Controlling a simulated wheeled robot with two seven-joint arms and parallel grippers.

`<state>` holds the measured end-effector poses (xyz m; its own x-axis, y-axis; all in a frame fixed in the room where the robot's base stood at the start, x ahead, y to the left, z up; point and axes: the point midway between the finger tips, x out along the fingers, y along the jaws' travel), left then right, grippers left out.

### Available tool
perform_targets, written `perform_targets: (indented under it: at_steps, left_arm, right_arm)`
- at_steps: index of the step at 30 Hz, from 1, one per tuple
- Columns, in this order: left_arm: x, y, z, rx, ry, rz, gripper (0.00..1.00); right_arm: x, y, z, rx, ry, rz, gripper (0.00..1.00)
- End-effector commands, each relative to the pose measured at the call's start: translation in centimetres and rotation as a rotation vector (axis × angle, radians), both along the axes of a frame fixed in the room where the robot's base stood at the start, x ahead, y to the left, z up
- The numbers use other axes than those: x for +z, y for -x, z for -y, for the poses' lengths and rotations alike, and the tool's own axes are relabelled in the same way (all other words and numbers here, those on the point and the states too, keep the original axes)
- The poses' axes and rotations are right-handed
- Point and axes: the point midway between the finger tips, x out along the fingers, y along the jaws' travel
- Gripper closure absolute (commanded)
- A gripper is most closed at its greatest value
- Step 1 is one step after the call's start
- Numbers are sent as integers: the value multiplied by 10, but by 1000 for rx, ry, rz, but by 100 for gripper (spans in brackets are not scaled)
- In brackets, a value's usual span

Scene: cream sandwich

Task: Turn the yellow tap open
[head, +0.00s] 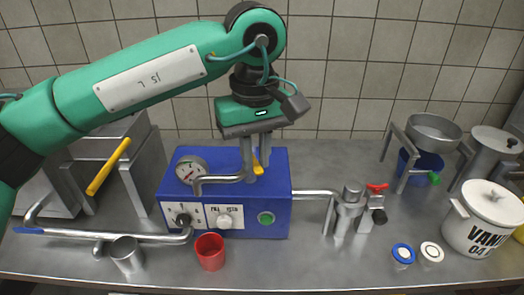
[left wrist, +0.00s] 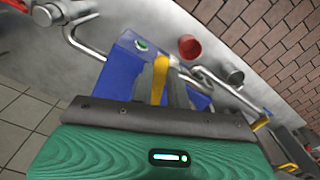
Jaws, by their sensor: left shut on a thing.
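The yellow tap (head: 258,165) is on top of the blue box (head: 265,205) at the back middle of the metal counter. Only part of its handle shows in the head view, beside the fingers. My left gripper (head: 256,172) points down from above and is shut on this tap. In the left wrist view the yellow tap handle (left wrist: 160,78) stands between the two grey fingers of the left gripper (left wrist: 160,90). The part between the fingers' far side and the box is hidden. My right gripper is not in view.
Pipes run out on both sides. A red cup (head: 210,251) stands in front. A yellow lever (head: 108,166) is at left. A white pot (head: 488,218) stands at right. Counter right of the box is partly clear.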

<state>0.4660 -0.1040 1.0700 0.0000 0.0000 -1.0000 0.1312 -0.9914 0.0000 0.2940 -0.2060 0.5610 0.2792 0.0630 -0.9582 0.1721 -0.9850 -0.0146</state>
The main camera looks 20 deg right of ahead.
Motion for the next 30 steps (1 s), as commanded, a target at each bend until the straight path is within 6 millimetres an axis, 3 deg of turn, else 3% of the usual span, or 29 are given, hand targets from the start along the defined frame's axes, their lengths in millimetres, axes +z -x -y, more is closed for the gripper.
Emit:
perform_targets:
  at_steps: [12, 30]
  left_arm:
    - [1, -1, -12, -227, 2, 1, 100]
    - [2, -1, -14, -274, 2, 2, 100]
  right_arm:
    - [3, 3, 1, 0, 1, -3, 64]
    - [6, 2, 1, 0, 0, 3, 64]
